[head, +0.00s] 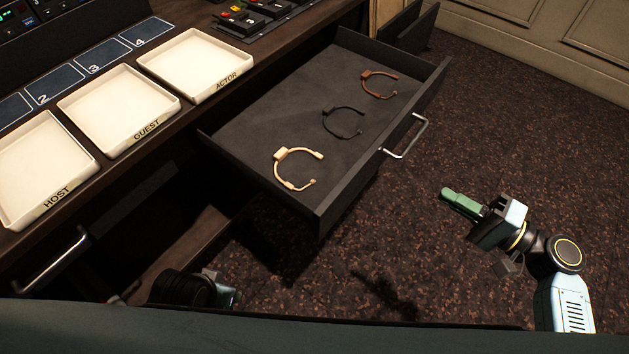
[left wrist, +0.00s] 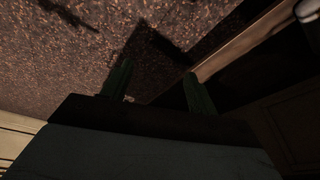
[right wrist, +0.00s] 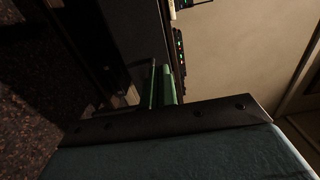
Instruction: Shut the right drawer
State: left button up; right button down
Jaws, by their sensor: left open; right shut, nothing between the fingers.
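The right drawer (head: 328,208) stands pulled out from the desk in the head view, with a silver bar handle (head: 408,140) on its front. Inside lie a cream headband (head: 283,168), a black one (head: 341,121) and a brown one (head: 378,84). My right gripper (head: 461,202) is shut and empty, to the right of the drawer front and apart from the handle; its closed green fingers show in the right wrist view (right wrist: 162,86). My left gripper's fingers are spread and empty in the left wrist view (left wrist: 157,87); the head view shows only part of that wrist low down.
Three white trays marked HOST (head: 45,165), GUEST (head: 115,100) and ACTOR (head: 196,62) stand along the desk edge. Another drawer handle (head: 50,268) is at lower left. Open carpet (head: 510,130) lies right of the drawer. A dark open panel (head: 412,30) is beyond it.

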notch_tip(320, 180, down, 5)
jog(key=b, duration=0.4)
pick_arm(q)
jog(key=w+v, duration=0.1)
jog(key=v, duration=0.7)
pick_arm(e)
send_near(371, 169)
jog(key=b+x, duration=0.1)
jog(key=x, duration=0.4)
jog(key=shift+w+a+f+b, duration=0.1)
jog(key=shift+w+a+b, duration=0.1)
jog(key=shift+a+b, duration=0.1)
pick_arm(q)
jog(key=w+d+r+t+h, duration=0.1)
jog(key=w+d+r+t, duration=0.1)
jog(key=w+t, duration=0.2)
jog(key=shift+w+d+r+t, duration=0.25)
jog(key=shift+w+r+t, duration=0.1)
jog(key=shift+w, duration=0.6)
pick_arm(e)
jog(key=shift+w+a, duration=0.35)
jog(key=shift+a, duration=0.15)
jog(key=shift+a, duration=0.1)
